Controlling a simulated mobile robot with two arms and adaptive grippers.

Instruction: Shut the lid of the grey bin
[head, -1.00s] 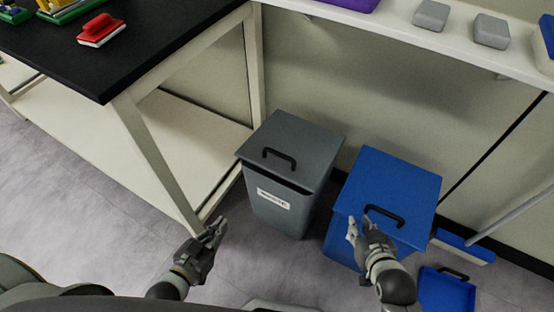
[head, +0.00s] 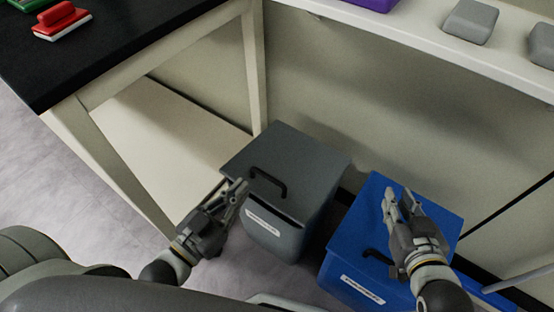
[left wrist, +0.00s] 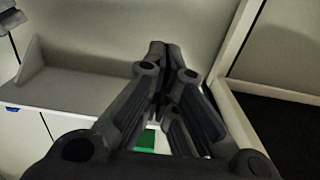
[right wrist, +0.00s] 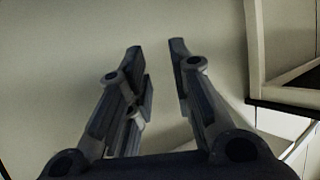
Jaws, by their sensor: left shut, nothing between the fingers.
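The grey bin (head: 277,240) stands on the floor, with a white label on its front. Its grey lid (head: 315,165) has a black handle (head: 270,182) and lies over the top. A dark gap shows under the lid's front edge, so it looks slightly raised there. My left gripper (head: 240,189) is shut and empty at the lid's front left edge, near the handle; I cannot tell whether it touches. It also shows shut in the left wrist view (left wrist: 160,50). My right gripper (head: 400,196) is open and empty above the blue bin; its fingers stand apart in the right wrist view (right wrist: 158,50).
A blue bin (head: 350,268) with a lid and black handle stands close to the right of the grey bin. A table with a black top (head: 110,50) and pale legs is at the left. A pale shelf (head: 420,45) runs along the wall behind.

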